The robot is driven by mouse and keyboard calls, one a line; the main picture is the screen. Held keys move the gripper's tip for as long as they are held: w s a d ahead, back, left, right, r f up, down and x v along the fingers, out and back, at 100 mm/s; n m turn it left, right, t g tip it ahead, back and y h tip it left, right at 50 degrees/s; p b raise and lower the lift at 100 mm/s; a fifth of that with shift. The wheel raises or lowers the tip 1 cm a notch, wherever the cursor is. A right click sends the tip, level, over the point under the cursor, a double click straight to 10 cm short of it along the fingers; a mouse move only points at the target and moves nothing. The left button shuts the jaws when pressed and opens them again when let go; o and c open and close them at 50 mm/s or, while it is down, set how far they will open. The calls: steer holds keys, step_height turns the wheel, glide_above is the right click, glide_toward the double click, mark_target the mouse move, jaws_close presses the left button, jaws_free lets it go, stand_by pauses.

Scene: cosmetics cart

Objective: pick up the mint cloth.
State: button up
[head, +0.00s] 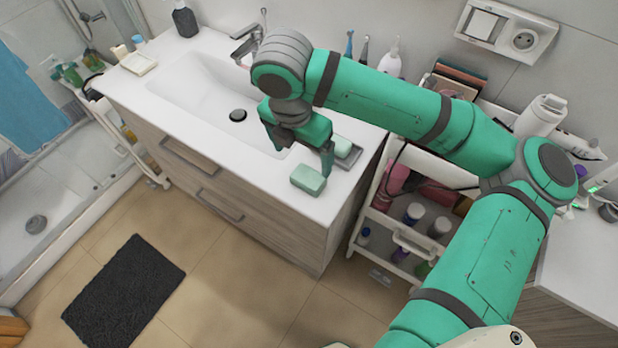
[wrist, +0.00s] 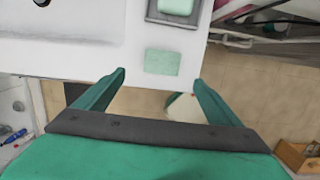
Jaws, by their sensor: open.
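The mint cloth (head: 308,180) is a small, pale green folded block lying flat on the white counter near its front right corner. It also shows in the wrist view (wrist: 163,62), just beyond the fingertips and between their lines. My gripper (head: 302,158) is open and empty, above the counter beside the cloth; in the wrist view its two fingers (wrist: 160,77) stand wide apart. No contact with the cloth is visible.
A grey dish (head: 352,160) with a similar mint block (head: 342,147) sits close behind the cloth. The sink basin (head: 215,95) is to the left. A loaded cart (head: 412,245) stands right of the counter. Bare counter lies left of the cloth.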

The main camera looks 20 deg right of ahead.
mark_target(309, 177)
steer(key=f, duration=0.3)
steer(key=d+f, duration=0.1)
steer(key=f, duration=0.5)
steer(key=shift+w+d+f, duration=0.2)
steer(key=shift+w+d, duration=0.1)
steer(key=shift+w, duration=0.1)
steer(key=shift+d+f, duration=0.2)
steer(key=shift+f, duration=0.35)
steer(key=shift+a, duration=0.1)
steer(key=c, duration=0.7)
steer(key=shift+s, duration=0.1)
steer(key=c, duration=0.4)
